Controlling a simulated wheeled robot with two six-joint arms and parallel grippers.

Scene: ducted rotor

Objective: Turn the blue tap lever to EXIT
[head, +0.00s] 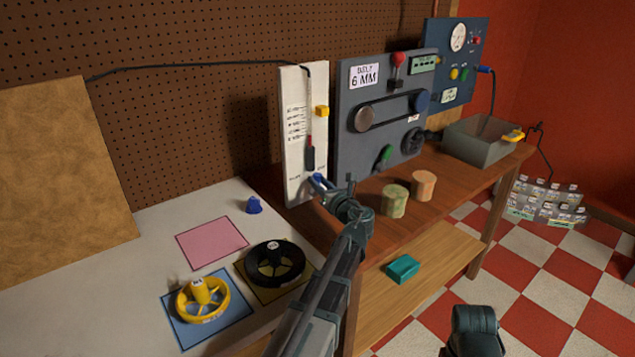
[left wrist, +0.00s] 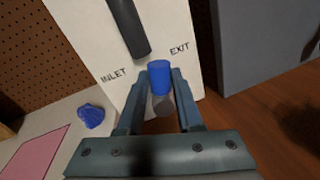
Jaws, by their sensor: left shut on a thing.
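The blue tap lever (head: 318,180) is at the bottom of the white panel (head: 292,130). My left gripper (head: 325,188) is at it, with the arm reaching up from below. In the left wrist view the lever (left wrist: 159,76) is between the two fingers of the gripper (left wrist: 157,85), which is shut on it. The printed words INLET (left wrist: 114,75) and EXIT (left wrist: 180,49) stand to the left and right above it. The lever's end is nearer to EXIT in that view. The tap's base is partly hidden by the fingers.
Right of the panel stands a grey board (head: 345,130) with knobs and a belt. A blue knob (head: 254,206), yellow wheel (head: 203,300) and black wheel (head: 275,264) lie at left.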

